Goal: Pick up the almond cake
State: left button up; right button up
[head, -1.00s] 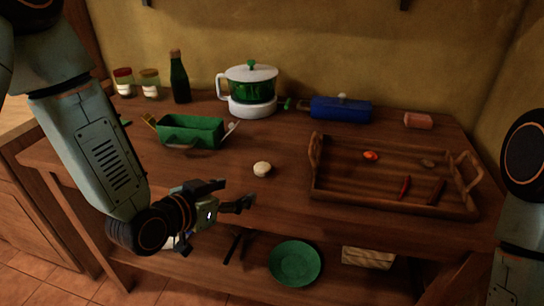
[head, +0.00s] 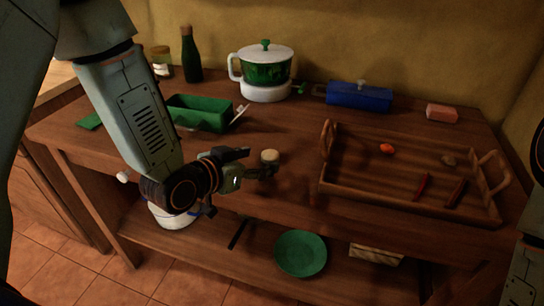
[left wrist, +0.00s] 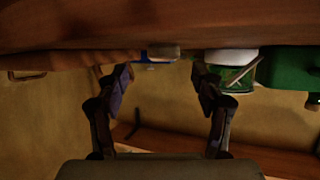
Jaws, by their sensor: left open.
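The almond cake appears to be the small round pale piece (head: 270,156) on the wooden counter (head: 290,207), left of the tray. My left gripper (head: 260,163) is open and level, low over the counter, with its fingertips right by the cake. In the left wrist view, which shows the scene upside down, the cake (left wrist: 163,52) lies ahead in the gap between the two spread fingers (left wrist: 162,74). I cannot tell whether either finger touches it. My right gripper is out of view.
A wooden tray (head: 408,205) holding several small items stands right of the cake. Behind are a green box (head: 200,118), a white-and-green pot (head: 266,72), a bottle (head: 191,60) and a blue dish (head: 359,96). A green plate (head: 300,254) lies on the lower shelf.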

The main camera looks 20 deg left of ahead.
aim_at(267, 155)
pick_arm(q)
jog(key=x, duration=0.3)
jog(key=shift+w+a+f+b, duration=0.2)
jog(key=shift+w+b, duration=0.1)
jog(key=shift+w, duration=0.35)
jog(key=shift+s+d+r, duration=0.1)
jog(key=shift+d+r, duration=0.05)
jog(key=shift+d, duration=0.15)
jog(key=shift+c, duration=0.2)
jog(key=shift+a, duration=0.25)
jog(key=c, duration=0.4)
jog(key=shift+d, duration=0.2)
jog(key=c, duration=0.6)
jog(key=shift+a, duration=0.1)
